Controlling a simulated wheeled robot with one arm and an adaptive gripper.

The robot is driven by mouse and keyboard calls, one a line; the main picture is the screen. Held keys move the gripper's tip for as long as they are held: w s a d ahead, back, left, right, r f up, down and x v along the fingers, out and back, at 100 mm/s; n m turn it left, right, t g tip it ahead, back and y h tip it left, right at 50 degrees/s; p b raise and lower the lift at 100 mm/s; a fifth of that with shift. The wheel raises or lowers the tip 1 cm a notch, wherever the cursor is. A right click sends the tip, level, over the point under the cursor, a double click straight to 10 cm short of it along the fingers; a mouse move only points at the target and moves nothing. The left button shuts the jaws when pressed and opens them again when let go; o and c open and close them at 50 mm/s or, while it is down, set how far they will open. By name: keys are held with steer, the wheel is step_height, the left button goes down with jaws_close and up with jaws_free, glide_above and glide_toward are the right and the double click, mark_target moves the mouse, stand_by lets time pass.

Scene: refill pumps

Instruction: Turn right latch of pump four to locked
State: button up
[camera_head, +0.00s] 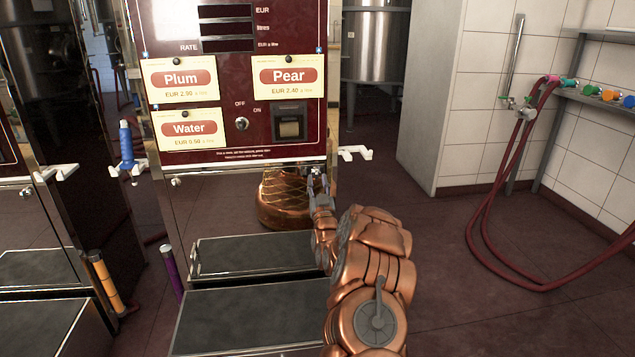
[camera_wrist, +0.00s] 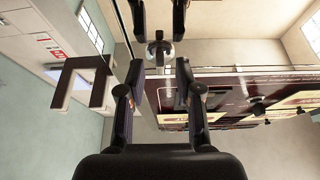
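The dark red pump (camera_head: 235,100) stands ahead in the head view, with a shiny metal lower front. I cannot read a pump number on it. Its right latch, a small metal knob (camera_head: 316,171), sits at the right end below the red panel. My gripper (camera_head: 320,186) points up at this latch. In the wrist view the round metal latch knob (camera_wrist: 160,49) lies between the fingers of my gripper (camera_wrist: 159,22). The fingers are open, with a gap visible on each side of the knob. The left latch (camera_head: 176,182) is at the other end.
A white nozzle holder (camera_head: 355,152) sticks out right of the latch; it also shows in the wrist view (camera_wrist: 82,78). A black-topped step (camera_head: 255,312) is below the panel. Red hoses (camera_head: 485,235) hang at right. Floor between is free.

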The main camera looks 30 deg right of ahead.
steer(key=v, duration=1.1)
steer(key=shift+a, duration=0.1)
stand_by(0.5)
steer(key=w+a+r+n+g+y+p, duration=0.1)
steer(key=a+r+n+g+y+p, duration=0.15)
steer(key=a+r+y+p, duration=0.4)
steer(key=w+a+r+n+g+y+p, duration=0.1)
steer(key=a+r+n+g+p, duration=0.2)
steer(key=a, duration=0.6)
steer(key=s+a+r+g+y+p, duration=0.1)
steer(key=s+a+r+g+p, duration=0.2)
steer(key=s+a+r+p, duration=0.15)
steer(key=s+a+r+g+p, duration=0.3)
steer(key=s+r+g+p, duration=0.1)
steer(key=s, duration=1.1)
steer(key=s+a+r+g+p, duration=0.2)
steer(key=s+r+g+p, duration=0.3)
steer(key=s, duration=1.1)
steer(key=s+a+r+g+p, duration=0.3)
steer(key=s+r+g+p, duration=0.2)
steer(key=s, duration=1.1)
step_height(320, 180, up, 4)
steer(key=shift+a+f+m+p, duration=0.1)
steer(key=shift+a+m+p, duration=0.25)
steer(key=shift+a, duration=0.05)
